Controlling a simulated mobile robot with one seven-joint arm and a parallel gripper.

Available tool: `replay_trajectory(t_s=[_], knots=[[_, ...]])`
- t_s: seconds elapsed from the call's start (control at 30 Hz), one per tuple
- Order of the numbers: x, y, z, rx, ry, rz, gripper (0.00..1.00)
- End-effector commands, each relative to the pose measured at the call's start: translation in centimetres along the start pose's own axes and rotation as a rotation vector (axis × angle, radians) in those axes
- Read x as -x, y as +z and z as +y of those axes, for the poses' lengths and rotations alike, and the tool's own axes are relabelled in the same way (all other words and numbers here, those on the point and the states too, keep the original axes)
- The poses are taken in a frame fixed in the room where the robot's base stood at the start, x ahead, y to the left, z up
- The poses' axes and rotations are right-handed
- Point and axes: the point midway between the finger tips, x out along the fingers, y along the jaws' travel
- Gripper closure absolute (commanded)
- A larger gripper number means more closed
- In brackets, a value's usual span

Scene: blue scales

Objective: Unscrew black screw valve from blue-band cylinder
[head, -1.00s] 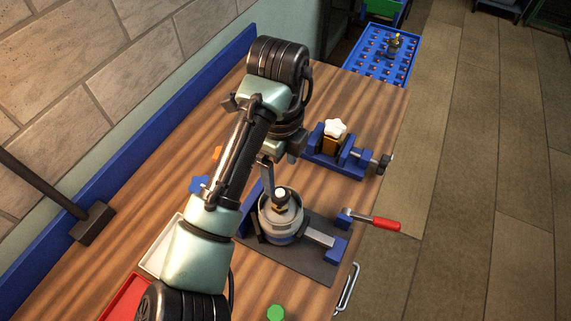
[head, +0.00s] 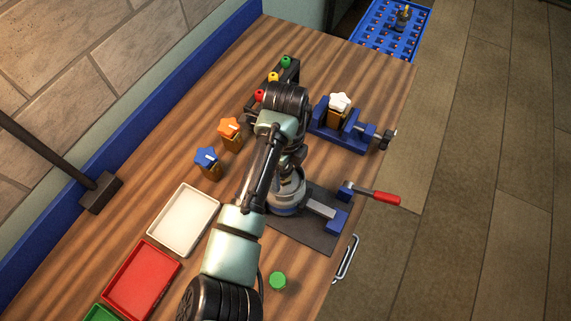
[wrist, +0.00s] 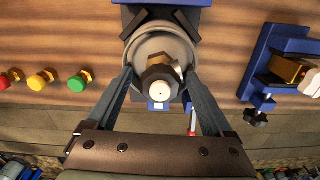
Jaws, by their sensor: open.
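The grey cylinder (head: 287,200) with a bluish band low on its side stands upright in a blue clamp on a dark plate (head: 300,236). My arm covers its top in the head view. In the wrist view the cylinder (wrist: 145,50) is seen from above. The black screw valve (wrist: 160,84), a dark faceted piece with a white round end, sits over its middle, with some brass showing. My gripper (wrist: 159,74) is open, one finger on each side of the valve, with gaps between. I cannot tell the fingertips' height relative to the valve.
A blue vise (head: 335,135) holds a brass piece with a white star knob. White (head: 184,220) and red (head: 142,282) trays and a green cap (head: 278,281) are near.

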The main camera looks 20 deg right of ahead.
Motion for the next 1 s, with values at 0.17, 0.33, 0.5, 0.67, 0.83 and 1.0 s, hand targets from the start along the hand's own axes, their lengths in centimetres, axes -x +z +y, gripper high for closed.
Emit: replay_trajectory(t_s=[0.17, 0.33, 0.5, 0.67, 0.83, 1.0], knots=[[0.02, 0.00, 0.01, 0.000, 0.000, 0.000, 0.34], [0.04, 0.00, 0.01, 0.000, 0.001, 0.000, 0.65], [0.05, 0.01, 0.01, 0.000, 0.001, 0.000, 0.95], [0.07, 0.01, 0.01, 0.002, 0.001, 0.000, 1.00], [0.30, -0.01, 0.01, 0.085, 0.001, 0.000, 1.00], [0.33, -0.05, 0.04, 0.232, 0.002, 0.001, 1.00]])
